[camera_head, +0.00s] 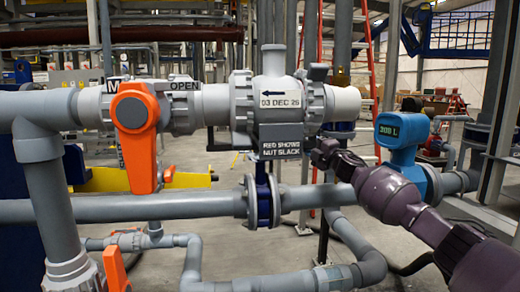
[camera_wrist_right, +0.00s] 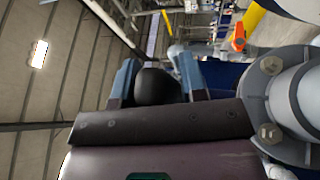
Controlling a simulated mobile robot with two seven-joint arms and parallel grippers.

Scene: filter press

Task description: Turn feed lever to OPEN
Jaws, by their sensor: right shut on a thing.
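An orange lever (camera_head: 140,150) hangs straight down from its round hub on the upper grey pipe at the left. An OPEN label (camera_head: 185,86) is on the pipe just right of the hub, and a partly hidden label starting with M is at its left. My right gripper (camera_head: 325,152) is well to the right of the lever, beside the plate reading RED SHOWS NUT SLACK. In the right wrist view its blue-grey fingers (camera_wrist_right: 157,85) are shut on a dark rounded thing (camera_wrist_right: 158,87). I cannot tell what it belongs to. My left gripper is not in view.
A grey union (camera_head: 240,105) dated 03 DEC 26 sits in the upper pipe. A blue meter (camera_head: 402,138) stands behind my right arm. A lower pipe (camera_head: 150,207) runs across below. A second orange lever (camera_head: 115,270) is at bottom left. Pipe flanges crowd the right wrist view's right side.

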